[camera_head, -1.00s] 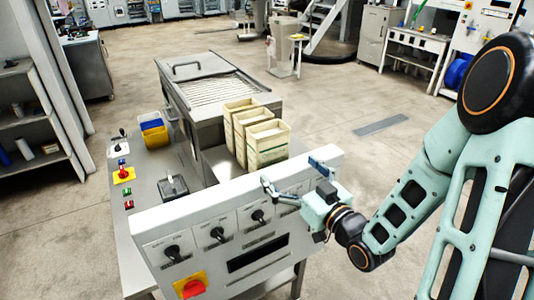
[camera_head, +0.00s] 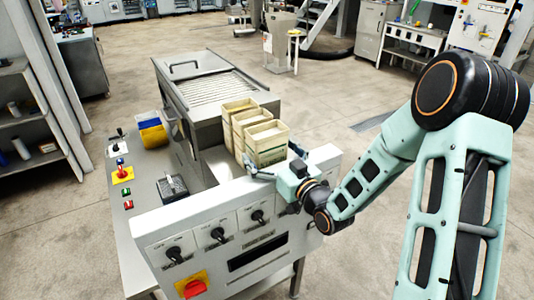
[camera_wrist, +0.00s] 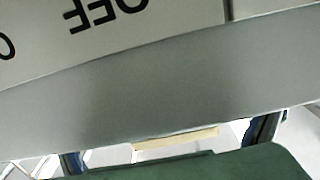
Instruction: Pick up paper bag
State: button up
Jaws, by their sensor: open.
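Three beige, open-topped paper bags stand close together on the roller sheeter: a back one (camera_head: 238,104), a middle one (camera_head: 240,127) and a front-right one (camera_head: 266,150). My gripper (camera_head: 273,161) is open and empty beside the front-right bag, above the sheeter's front panel. Its fingers partly cover the bag's lower part. In the wrist view my two blue fingers (camera_wrist: 167,146) are spread apart. A short beige edge (camera_wrist: 175,139), likely of a bag, shows between them. I cannot tell whether the fingers touch the bag.
The front panel (camera_head: 240,215) with knobs and a red switch (camera_head: 194,288) rises just under my gripper. It fills much of the wrist view with its upside-down lettering. A blue-and-yellow bin (camera_head: 153,132) stands at the left. The floor right of the machine is open.

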jog(key=shift+w+a, duration=0.2)
jog(key=shift+w, duration=0.15)
jog(key=c, duration=2.1)
jog(key=shift+r, duration=0.15)
jog(key=shift+c, duration=0.4)
jog(key=shift+r, duration=0.1)
notch_tip(320, 180, up, 10)
